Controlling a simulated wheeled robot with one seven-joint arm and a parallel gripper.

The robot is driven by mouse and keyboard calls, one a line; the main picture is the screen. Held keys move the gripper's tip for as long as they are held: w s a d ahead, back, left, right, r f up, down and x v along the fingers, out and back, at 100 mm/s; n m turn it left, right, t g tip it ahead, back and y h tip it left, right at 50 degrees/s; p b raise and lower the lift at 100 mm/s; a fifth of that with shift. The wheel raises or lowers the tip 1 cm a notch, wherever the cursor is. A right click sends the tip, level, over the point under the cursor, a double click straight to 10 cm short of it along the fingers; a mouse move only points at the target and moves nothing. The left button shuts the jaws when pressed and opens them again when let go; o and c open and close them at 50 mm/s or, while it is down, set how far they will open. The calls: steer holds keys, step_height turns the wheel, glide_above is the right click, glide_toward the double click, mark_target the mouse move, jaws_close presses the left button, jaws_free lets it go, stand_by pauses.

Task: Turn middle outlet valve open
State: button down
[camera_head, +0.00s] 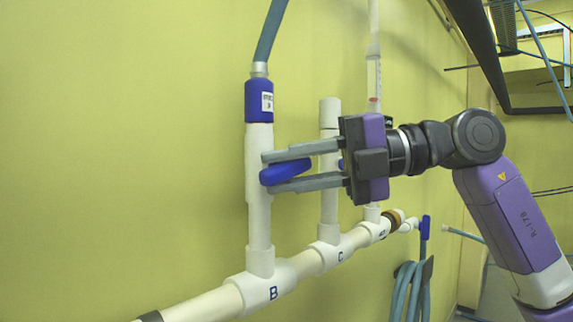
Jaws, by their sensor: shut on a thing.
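A blue valve handle (286,171) sits on the white vertical pipe (259,218) above the tee marked B. My gripper (292,169) reaches in from the right, its two grey fingers above and below the handle, shut on it. The handle lies close to level, with a slight tilt up to the right. The valve body behind the fingers is partly hidden.
A white horizontal pipe (204,305) runs below, with a second vertical pipe (330,205) above the tee marked C, partly behind my gripper. A blue hose (270,32) enters the B pipe from above. Coiled hoses (408,291) hang at lower right. The yellow wall is close behind.

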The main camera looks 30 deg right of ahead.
steer(key=n+h, duration=0.2)
steer(key=shift+h+p, duration=0.3)
steer(key=shift+h, duration=0.1)
steer(key=n+h, duration=0.1)
steer(key=h, duration=0.1)
steer(key=shift+f+n+h, duration=0.1)
steer(key=shift+n+h, duration=0.3)
steer(key=n+h+b, duration=0.1)
steer(key=h, duration=0.2)
steer(key=shift+f+n, duration=0.1)
steer(key=shift+n, duration=0.3)
steer(key=shift+n+t+h+b, duration=0.3)
steer(key=shift+n+h+b, duration=0.2)
steer(key=shift+h+b, duration=0.45)
steer(key=shift+h, duration=0.25)
steer(key=c, duration=1.3)
jaws_free()
steer(key=shift+r+p, duration=0.25)
steer(key=shift+p, duration=0.05)
